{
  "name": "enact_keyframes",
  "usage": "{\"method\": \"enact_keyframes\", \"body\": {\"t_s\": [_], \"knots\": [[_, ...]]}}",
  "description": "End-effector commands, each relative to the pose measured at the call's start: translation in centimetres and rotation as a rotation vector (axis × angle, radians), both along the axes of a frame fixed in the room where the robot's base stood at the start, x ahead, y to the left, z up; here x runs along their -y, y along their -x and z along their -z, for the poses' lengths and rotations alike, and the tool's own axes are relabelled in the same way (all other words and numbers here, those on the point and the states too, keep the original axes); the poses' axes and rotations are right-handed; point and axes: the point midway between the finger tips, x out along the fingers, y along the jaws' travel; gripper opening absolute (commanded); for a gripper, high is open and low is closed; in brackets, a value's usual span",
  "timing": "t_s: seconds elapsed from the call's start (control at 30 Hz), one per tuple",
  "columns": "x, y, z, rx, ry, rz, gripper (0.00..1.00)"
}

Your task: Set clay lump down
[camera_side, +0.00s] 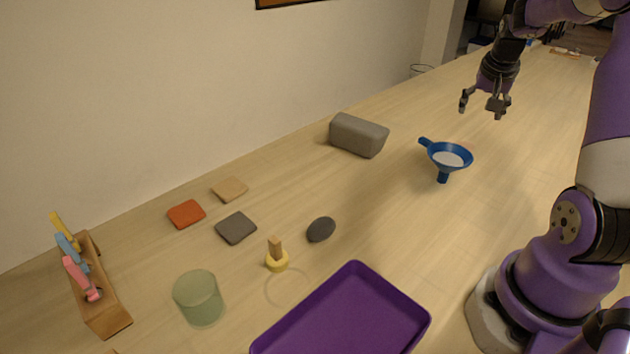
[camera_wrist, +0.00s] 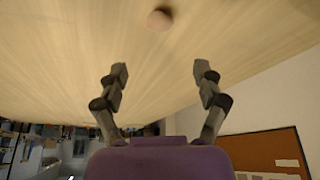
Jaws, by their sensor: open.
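My gripper (camera_side: 481,108) is open and empty, raised above the table behind the blue funnel. In the wrist view my gripper (camera_wrist: 162,72) shows two fingers spread wide with nothing between them. A small, round, pinkish-brown lump (camera_wrist: 160,19) lies on the table beyond the fingertips in the wrist view, apart from them. It looks like the clay lump, and I cannot pick it out in the side view. A dark grey oval lump (camera_side: 321,229) lies on the table in the side view, well away from my gripper.
A blue funnel (camera_side: 449,158), a grey block (camera_side: 358,136), several flat tiles (camera_side: 236,228), a yellow-based wooden-handled tool (camera_side: 277,258), a green cup (camera_side: 199,298), a purple tray (camera_side: 345,315) and a wooden tool rack (camera_side: 104,307) stand about. The table right of the funnel is clear.

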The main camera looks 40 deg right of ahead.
Motion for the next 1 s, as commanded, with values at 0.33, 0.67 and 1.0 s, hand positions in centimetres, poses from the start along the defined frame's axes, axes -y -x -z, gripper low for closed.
{"method": "enact_keyframes", "body": {"t_s": [0.33, 0.67, 1.0], "knots": [[-17.9, -3.2, -6.3, 0.04, 0.03, -0.528, 0.79], [-31.9, 2.9, -6.1, 0.079, 0.054, -1.072, 0.79], [-32.8, 3.7, -5.7, 0.081, 0.056, -1.122, 0.79]]}}
